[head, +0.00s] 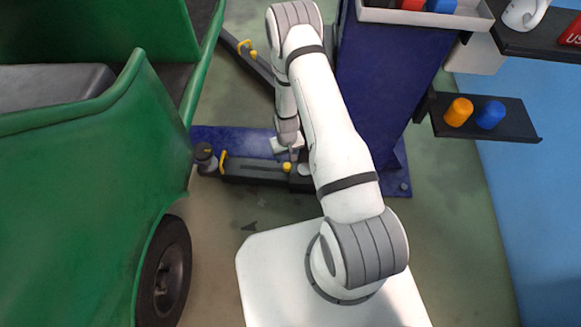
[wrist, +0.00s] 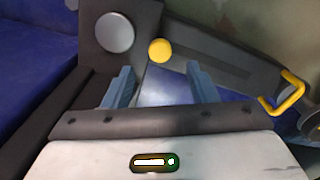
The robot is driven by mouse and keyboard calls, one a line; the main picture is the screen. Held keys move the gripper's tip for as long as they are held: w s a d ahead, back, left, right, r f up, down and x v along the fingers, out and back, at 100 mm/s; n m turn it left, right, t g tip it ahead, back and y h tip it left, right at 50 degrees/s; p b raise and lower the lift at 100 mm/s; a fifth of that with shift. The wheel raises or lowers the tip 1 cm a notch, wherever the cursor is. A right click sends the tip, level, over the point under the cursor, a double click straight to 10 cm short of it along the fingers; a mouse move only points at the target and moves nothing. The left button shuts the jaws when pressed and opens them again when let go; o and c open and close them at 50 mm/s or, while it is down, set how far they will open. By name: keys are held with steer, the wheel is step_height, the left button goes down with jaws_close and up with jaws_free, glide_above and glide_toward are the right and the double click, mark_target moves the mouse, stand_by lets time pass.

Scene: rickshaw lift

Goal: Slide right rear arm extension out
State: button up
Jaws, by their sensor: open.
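A dark lift arm (head: 255,172) lies low over the blue base, reaching left from the post toward the green rickshaw. It carries a yellow handle (head: 223,162) and a yellow knob (head: 287,167), with a round dark pad (head: 205,157) at its left end. In the wrist view the yellow knob (wrist: 159,50) is just beyond the fingertips, and the yellow handle (wrist: 287,95) is at the right edge. My gripper (wrist: 158,72) is open and empty, apart from the handle. In the head view it hangs above the arm's inner end, partly hidden by my arm.
The green rickshaw (head: 85,180) with its black wheel (head: 165,270) fills the left. The blue post (head: 385,85) stands right of my gripper. Another lift arm (head: 250,60) with a yellow handle is behind. A shelf (head: 515,118) holds orange and blue pieces.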

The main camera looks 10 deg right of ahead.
mark_target(287, 166)
step_height(287, 166, down, 7)
steer(key=shift+f+b, duration=0.2)
steer(key=shift+b, duration=1)
